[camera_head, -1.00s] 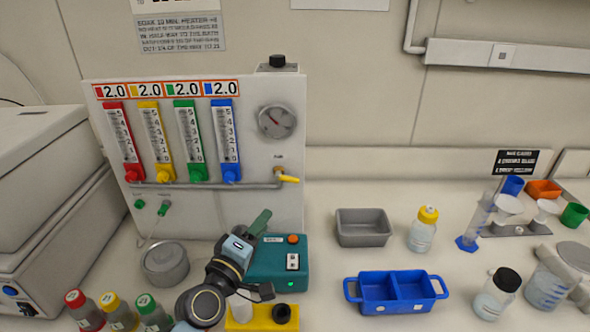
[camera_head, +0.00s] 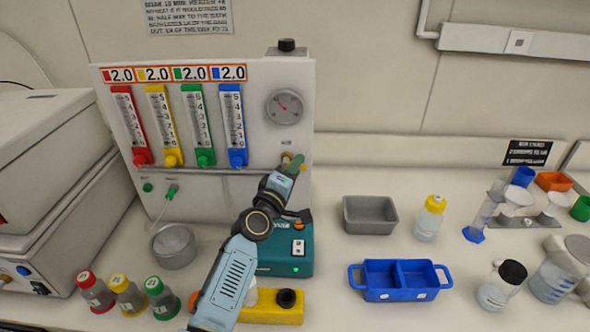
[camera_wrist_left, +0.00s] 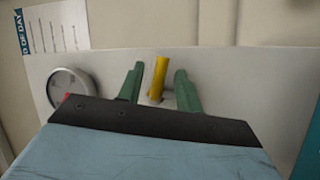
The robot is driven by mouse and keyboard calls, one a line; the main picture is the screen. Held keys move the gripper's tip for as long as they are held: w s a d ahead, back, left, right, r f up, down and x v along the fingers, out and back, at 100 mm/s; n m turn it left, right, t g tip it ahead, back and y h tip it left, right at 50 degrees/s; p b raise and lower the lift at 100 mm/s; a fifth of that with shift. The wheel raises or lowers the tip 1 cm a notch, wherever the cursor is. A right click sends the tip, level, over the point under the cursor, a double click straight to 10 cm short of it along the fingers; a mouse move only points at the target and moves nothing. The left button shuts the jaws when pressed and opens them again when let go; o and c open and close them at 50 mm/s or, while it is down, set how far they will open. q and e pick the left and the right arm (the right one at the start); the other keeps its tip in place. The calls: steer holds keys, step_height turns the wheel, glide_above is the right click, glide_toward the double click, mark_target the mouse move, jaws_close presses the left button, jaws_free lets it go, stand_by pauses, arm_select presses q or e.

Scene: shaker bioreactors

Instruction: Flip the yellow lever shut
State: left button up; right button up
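The yellow lever (camera_wrist_left: 160,78) is on the white panel (camera_head: 247,125), at the right end of the grey pipe below the round gauge (camera_head: 284,106). In the left wrist view it stands between the two green fingers of my left gripper (camera_wrist_left: 158,82), with a gap on each side. The gripper is open and astride the lever, not closed on it. In the head view my left gripper (camera_head: 294,165) reaches up to the panel's lower right and hides most of the lever. My right gripper is not in view.
Below my left arm are a teal device (camera_head: 293,256) and a yellow block (camera_head: 270,308). Bottles with red, yellow and green caps stand at left by a metal pot (camera_head: 174,247). A grey bin (camera_head: 370,215) and blue tray (camera_head: 402,281) are on the right.

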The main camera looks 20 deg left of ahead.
arm_select(q)
steer(key=shift+w, duration=0.1)
steer(key=shift+c, duration=0.4)
jaws_close()
steer(key=n+b, duration=0.1)
steer(key=n+t+b, duration=0.1)
steer(key=n+b, duration=0.1)
steer(key=shift+d+r, duration=0.1)
steer(key=shift+r, duration=0.2)
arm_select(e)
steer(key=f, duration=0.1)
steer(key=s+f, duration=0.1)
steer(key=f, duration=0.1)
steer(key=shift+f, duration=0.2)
arm_select(q)
steer(key=shift+o, duration=0.4)
jaws_free()
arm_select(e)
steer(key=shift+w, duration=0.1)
arm_select(q)
steer(key=b+v, duration=0.1)
steer(key=v, duration=1.2)
steer(key=shift+s, duration=0.2)
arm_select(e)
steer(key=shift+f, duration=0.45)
